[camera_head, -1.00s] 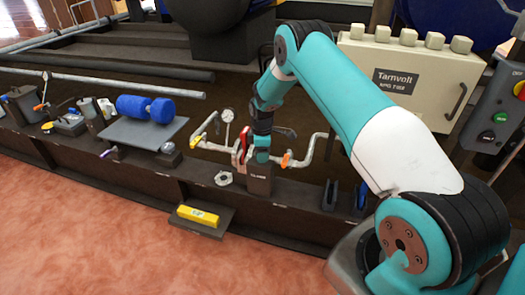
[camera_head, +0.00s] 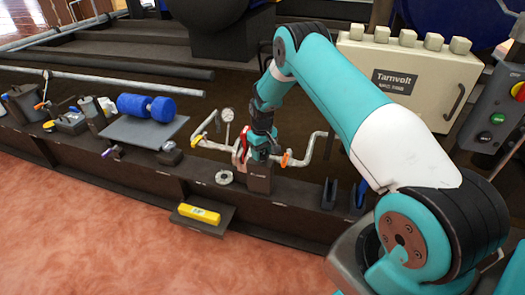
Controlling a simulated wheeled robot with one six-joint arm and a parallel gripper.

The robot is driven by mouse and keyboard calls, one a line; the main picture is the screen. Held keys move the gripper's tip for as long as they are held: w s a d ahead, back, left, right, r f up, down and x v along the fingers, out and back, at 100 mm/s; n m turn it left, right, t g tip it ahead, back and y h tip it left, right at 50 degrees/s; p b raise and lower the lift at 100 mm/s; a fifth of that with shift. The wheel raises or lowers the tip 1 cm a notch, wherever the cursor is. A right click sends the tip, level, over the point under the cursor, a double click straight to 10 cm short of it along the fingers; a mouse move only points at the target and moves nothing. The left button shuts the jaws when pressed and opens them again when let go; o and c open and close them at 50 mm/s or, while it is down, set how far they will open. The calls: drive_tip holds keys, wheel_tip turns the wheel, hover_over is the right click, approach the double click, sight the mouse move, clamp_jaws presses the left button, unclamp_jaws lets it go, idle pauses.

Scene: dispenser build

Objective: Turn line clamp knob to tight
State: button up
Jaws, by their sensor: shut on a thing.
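My gripper (camera_head: 257,158) points down at the small dark block with a pale label (camera_head: 259,182), in the middle of the low bench. It is shut on what appears to be the line clamp knob. The knob itself is hidden behind the fingers and wrist, so I cannot see its angle. A red part (camera_head: 239,160) shows just left of the gripper. Grey pipework (camera_head: 312,146) runs on both sides of the block, with an orange handle (camera_head: 286,158) close on the right and a yellow handle (camera_head: 197,138) on the left.
A round gauge (camera_head: 228,115) stands behind the pipe. A pale ring-shaped part (camera_head: 224,177) lies left of the block. A yellow box (camera_head: 199,214) sits on a front shelf. A blue roller (camera_head: 146,107) lies on a grey plate at left. Blue-and-dark upright parts (camera_head: 359,194) stand at right.

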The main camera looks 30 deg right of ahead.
sight(262, 152)
drive_tip(key=m, duration=0.6)
drive_tip(key=shift+w+r, duration=0.15)
drive_tip(key=m, duration=0.6)
idle(0.4)
drive_tip(key=o, duration=0.7)
drive_tip(key=shift+o, duration=1.1)
drive_tip(key=shift+m, duration=0.3)
wheel_tip(262, 152, up, 17)
drive_tip(key=p, duration=0.3)
drive_tip(key=shift+r, duration=0.15)
